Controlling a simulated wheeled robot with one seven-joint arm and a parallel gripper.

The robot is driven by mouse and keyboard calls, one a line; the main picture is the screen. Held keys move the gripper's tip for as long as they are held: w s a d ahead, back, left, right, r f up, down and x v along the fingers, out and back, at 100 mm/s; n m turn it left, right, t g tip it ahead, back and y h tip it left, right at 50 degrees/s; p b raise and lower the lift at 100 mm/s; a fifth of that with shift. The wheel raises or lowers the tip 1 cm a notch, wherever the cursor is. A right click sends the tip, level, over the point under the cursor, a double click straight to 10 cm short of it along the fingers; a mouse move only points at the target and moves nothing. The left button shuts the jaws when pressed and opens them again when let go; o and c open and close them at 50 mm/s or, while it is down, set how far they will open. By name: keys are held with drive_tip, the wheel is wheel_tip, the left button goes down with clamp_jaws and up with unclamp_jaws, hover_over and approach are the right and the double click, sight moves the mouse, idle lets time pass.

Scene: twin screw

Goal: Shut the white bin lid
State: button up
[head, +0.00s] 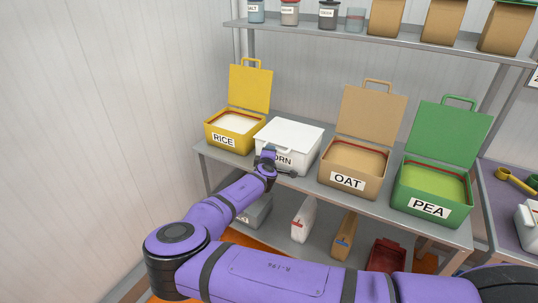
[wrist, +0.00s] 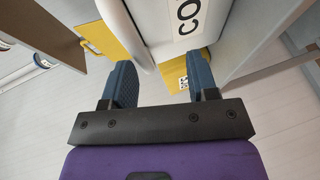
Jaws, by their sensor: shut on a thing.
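The white bin (head: 303,162), labelled CORN, stands on the shelf between the yellow and tan bins. Its white lid (head: 292,133) lies flat over the top, level or nearly so; a small gap at the rim cannot be ruled out. My gripper (head: 267,160) is at the bin's front, covering part of the label. In the wrist view the white bin (wrist: 165,22) fills the top middle, with its label turned sideways.
The yellow RICE bin (head: 228,139), tan OAT bin (head: 352,182) and green PEA bin (head: 430,207) stand alongside with lids upright. A shelf (head: 400,44) with jars and boxes is above. More containers (head: 304,219) stand below. A wall is at left.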

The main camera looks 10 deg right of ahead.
drive_tip(key=v, duration=0.9)
drive_tip(key=shift+a, duration=0.25)
